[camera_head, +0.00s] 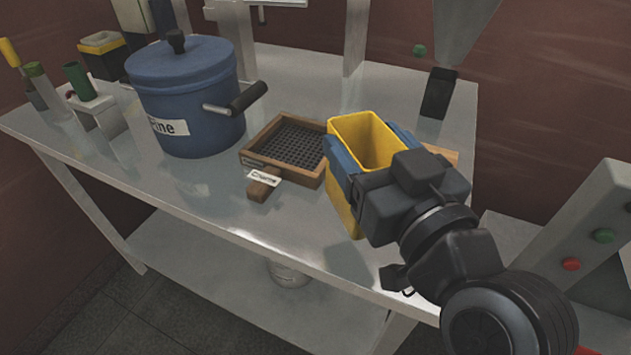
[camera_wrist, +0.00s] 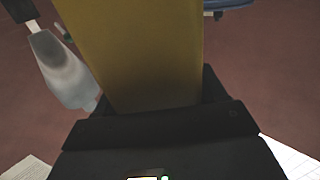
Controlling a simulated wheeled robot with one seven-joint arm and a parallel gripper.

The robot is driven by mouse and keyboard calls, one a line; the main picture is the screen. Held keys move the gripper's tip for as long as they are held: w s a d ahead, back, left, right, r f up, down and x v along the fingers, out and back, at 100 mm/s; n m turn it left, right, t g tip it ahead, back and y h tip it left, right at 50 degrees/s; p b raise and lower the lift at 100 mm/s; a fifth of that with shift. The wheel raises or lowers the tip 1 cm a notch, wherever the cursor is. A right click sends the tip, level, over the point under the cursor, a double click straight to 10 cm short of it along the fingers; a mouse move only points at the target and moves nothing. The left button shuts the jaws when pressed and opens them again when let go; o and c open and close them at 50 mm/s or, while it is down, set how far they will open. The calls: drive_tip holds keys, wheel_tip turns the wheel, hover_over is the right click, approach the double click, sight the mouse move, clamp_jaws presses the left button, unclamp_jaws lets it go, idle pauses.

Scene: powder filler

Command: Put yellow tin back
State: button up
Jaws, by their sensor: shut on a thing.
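The yellow tin (camera_head: 346,196) is a tall, open-topped rectangular box. My gripper (camera_head: 372,165) is shut on it, with blue fingers on its sides. The tin is roughly upright at the front edge of the metal table, right of the wooden sieve; its lower end shows in front of the table edge, so it appears held up. Its inside looks yellow and empty as far as I can see. In the wrist view the tin (camera_wrist: 135,50) fills the middle, above the dark gripper body.
A blue lidded pot (camera_head: 188,100) stands on the metal table (camera_head: 190,195) at the left. A wooden sieve (camera_head: 283,175) with a labelled handle lies beside the tin. A dark-and-yellow container (camera_head: 103,58) and a green tube (camera_head: 78,82) are at the back left. A grey funnel (camera_head: 455,30) hangs at the back right.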

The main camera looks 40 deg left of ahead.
drive_tip(key=s+a+f, duration=0.1)
drive_tip(key=a+f, duration=0.4)
drive_tip(key=f, duration=0.2)
drive_tip(key=shift+s+a+f+p, duration=0.25)
drive_tip(key=shift+a+f+p, duration=0.05)
drive_tip(key=shift+a+p, duration=0.05)
drive_tip(key=shift+f, duration=0.2)
drive_tip(key=o, duration=1.6)
drive_tip(key=shift+d+r, duration=0.1)
drive_tip(key=shift+r, duration=0.1)
drive_tip(key=shift+b+v, duration=1.6)
drive_tip(key=shift+v, duration=4.3)
